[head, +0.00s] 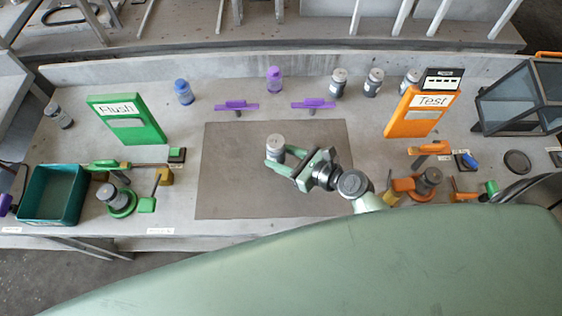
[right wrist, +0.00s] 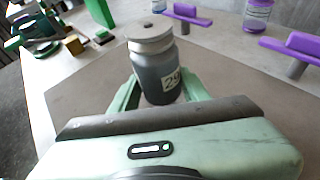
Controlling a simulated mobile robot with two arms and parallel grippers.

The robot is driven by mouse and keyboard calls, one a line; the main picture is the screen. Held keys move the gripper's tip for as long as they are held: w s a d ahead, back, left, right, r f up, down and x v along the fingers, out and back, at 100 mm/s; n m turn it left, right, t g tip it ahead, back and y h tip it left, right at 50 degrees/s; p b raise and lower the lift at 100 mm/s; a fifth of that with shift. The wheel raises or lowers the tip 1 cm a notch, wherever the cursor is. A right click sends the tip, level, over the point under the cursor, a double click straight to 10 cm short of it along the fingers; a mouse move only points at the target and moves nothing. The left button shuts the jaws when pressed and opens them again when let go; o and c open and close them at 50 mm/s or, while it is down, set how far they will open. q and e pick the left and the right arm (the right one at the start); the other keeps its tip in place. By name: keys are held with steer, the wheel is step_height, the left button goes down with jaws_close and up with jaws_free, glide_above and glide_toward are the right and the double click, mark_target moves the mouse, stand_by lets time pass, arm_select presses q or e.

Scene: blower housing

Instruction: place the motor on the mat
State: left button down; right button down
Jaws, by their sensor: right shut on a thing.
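The motor is a dark grey cylinder with a light grey cap (head: 275,142), over the middle of the mat. In the right wrist view the motor (right wrist: 160,75) stands upright and bears a white label reading 29. My right gripper (head: 281,158) is shut on it; its green fingers (right wrist: 153,92) are on either side of the body. The motor's base is hidden by the gripper, so I cannot tell whether it touches the mat. The mat (head: 232,185) is a flat grey-brown rectangle with nothing else on it. My left gripper is not in view.
A green Flush panel (head: 127,122) stands left of the mat and an orange Test panel (head: 420,113) right. Two purple clamps (head: 237,106) (head: 313,104) stand along its back edge. Several similar cylinders (head: 338,82) stand behind. A green bin (head: 52,193) is at the far left.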

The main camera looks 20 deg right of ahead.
mark_target(281, 162)
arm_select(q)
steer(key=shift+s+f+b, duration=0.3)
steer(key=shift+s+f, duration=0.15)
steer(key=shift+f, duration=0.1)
arm_select(e)
steer(key=shift+f, duration=1.35)
steer(key=shift+f, duration=0.2)
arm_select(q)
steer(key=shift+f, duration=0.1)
arm_select(e)
steer(key=c, duration=0.7)
jaws_free()
steer(key=shift+r, duration=0.1)
steer(key=shift+s+d+r, duration=0.1)
steer(key=shift+s, duration=0.05)
steer(key=b+v, duration=0.1)
steer(key=v, duration=0.9)
steer(key=shift+s+d, duration=0.2)
steer(key=shift+d, duration=0.05)
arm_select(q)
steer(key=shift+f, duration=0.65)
arm_select(e)
steer(key=shift+s+d+r, duration=0.3)
steer(key=shift+s, duration=0.1)
